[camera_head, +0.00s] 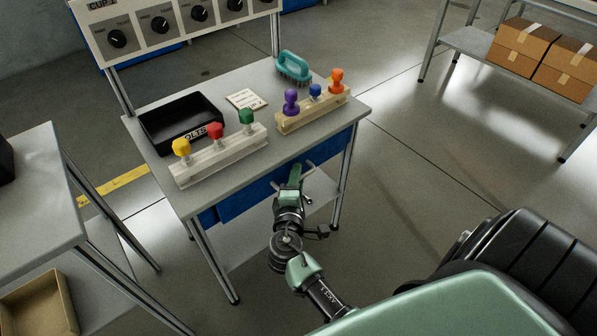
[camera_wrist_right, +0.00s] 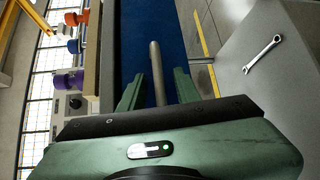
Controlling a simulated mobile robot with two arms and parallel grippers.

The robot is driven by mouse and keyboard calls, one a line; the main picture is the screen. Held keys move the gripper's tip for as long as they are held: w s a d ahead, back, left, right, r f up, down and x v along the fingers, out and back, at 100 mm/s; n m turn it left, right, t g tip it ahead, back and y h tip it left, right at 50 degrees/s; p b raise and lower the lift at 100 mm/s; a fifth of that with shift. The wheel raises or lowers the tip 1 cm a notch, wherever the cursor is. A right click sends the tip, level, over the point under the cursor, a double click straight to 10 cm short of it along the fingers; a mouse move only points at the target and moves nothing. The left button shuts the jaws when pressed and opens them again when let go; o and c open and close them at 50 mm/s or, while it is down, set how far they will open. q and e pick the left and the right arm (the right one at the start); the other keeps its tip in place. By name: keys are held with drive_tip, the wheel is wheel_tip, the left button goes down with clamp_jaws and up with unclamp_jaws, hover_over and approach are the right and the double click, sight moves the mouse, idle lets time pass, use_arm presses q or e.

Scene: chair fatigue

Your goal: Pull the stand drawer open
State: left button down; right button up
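The stand drawer has a blue front (camera_head: 240,199) under the grey top of the stand (camera_head: 225,165), and it looks closed. Its metal bar handle (camera_wrist_right: 157,72) shows in the right wrist view against the blue front (camera_wrist_right: 145,25). My right gripper (camera_head: 293,178) is at the drawer front in the head view and hides part of the handle. In the right wrist view the two green fingers of this gripper (camera_wrist_right: 157,88) stand apart, one on each side of the handle, with gaps visible. My left gripper is not in view.
On the stand are a black tray (camera_head: 160,129), a card (camera_head: 247,100), a teal brush (camera_head: 293,66) and two racks with coloured knobs (camera_head: 225,157) (camera_head: 312,113). A wrench (camera_wrist_right: 262,53) lies on the lower shelf (camera_wrist_right: 285,85). Another table (camera_head: 40,190) stands at the left.

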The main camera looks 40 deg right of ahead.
drive_tip(key=x, duration=0.2)
drive_tip(key=shift+w+d, duration=0.2)
clamp_jaws()
idle(1.4)
